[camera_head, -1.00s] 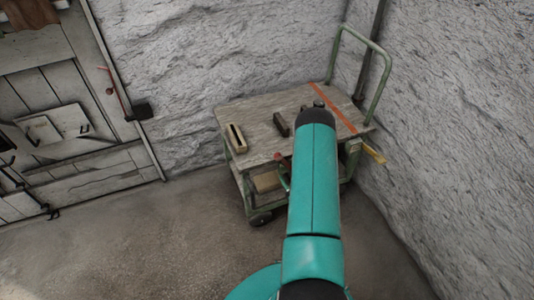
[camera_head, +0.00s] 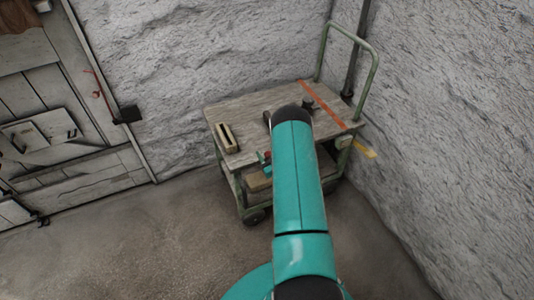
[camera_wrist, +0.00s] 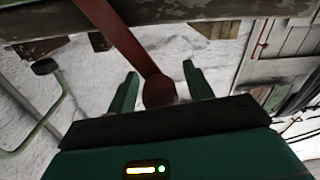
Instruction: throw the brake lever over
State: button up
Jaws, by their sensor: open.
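The brake lever is a flat red-brown bar with a round knob (camera_wrist: 158,91), large in the wrist view, running down from the cart's edge at the top. My gripper (camera_wrist: 160,88) is open, with one green finger on each side of the knob. Whether a finger touches it I cannot tell. In the head view, a small red end of the lever (camera_head: 267,155) shows at the front of the cart (camera_head: 245,108), just left of my teal arm. My arm hides most of my gripper and the rest of the lever there.
A pale slotted block (camera_head: 227,138) lies on the cart top, and a small dark item (camera_head: 307,104) stands near the orange stripe. The cart's green handle (camera_head: 372,75) rises by the rough wall. A plank door (camera_head: 55,110) is at left. Floor in front is clear.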

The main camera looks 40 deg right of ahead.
grip_shut()
jog(key=s+d+m, duration=0.2)
jog(key=d+m, duration=0.4)
jog(key=d, duration=0.2)
jog(key=s+d+m, duration=0.3)
jog(key=d+m, duration=0.3)
jog(key=d, duration=0.2)
jog(key=shift+d+h, duration=0.35)
jog(key=shift+h, duration=0.05)
jog(key=shift+m, duration=0.3)
